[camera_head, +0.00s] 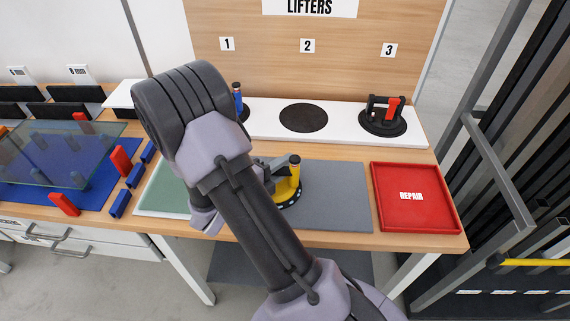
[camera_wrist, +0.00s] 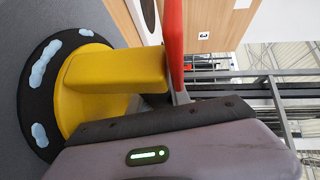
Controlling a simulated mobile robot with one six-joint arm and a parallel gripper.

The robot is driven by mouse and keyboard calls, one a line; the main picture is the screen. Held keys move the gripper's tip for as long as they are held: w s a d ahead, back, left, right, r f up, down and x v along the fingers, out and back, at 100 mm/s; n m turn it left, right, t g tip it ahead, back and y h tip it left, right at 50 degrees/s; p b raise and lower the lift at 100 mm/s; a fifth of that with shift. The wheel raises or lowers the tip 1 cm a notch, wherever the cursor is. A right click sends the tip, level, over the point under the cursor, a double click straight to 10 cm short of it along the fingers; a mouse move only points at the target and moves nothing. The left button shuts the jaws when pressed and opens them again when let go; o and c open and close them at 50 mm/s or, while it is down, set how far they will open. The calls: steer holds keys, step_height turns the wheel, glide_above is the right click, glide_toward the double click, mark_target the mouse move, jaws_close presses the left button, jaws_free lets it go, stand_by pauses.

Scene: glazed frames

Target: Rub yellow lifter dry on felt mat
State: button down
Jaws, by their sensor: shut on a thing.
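The yellow lifter (camera_head: 286,190) has a yellow body on a round black disc. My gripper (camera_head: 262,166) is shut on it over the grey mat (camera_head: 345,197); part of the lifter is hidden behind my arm. In the wrist view the lifter (camera_wrist: 88,85) fills the left side, and pale blue wet-looking patches show around its black disc. The disc is at or close above the grey surface; I cannot tell whether it touches. A green mat (camera_head: 158,190) lies to the left, partly covered by my arm.
A red REPAIR tray (camera_head: 415,198) stands right of the grey mat. Behind is a white shelf (camera_head: 350,127) with a blue-handled lifter (camera_head: 238,97), an empty dark disc pad at 2 (camera_head: 303,118) and a red-handled lifter (camera_head: 386,116). A glass pane (camera_head: 55,155) is at left.

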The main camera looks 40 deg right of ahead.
steer(key=shift+p, duration=0.4)
stand_by(0.3)
steer(key=shift+s+d, duration=0.2)
steer(key=shift+s, duration=0.15)
steer(key=s+d, duration=0.3)
steer(key=s, duration=0.1)
steer(key=s+d, duration=0.7)
steer(key=shift+s, duration=0.3)
steer(key=shift+a, duration=0.1)
steer(key=w+a+p, duration=0.1)
steer(key=w+a, duration=0.2)
steer(key=w, duration=0.1)
steer(key=w+a+p, duration=0.1)
steer(key=w+a, duration=0.3)
steer(key=w+a+p, duration=0.2)
steer(key=w+a, duration=0.1)
steer(key=w, duration=0.1)
steer(key=shift+w+a, duration=0.1)
steer(key=shift+a, duration=0.05)
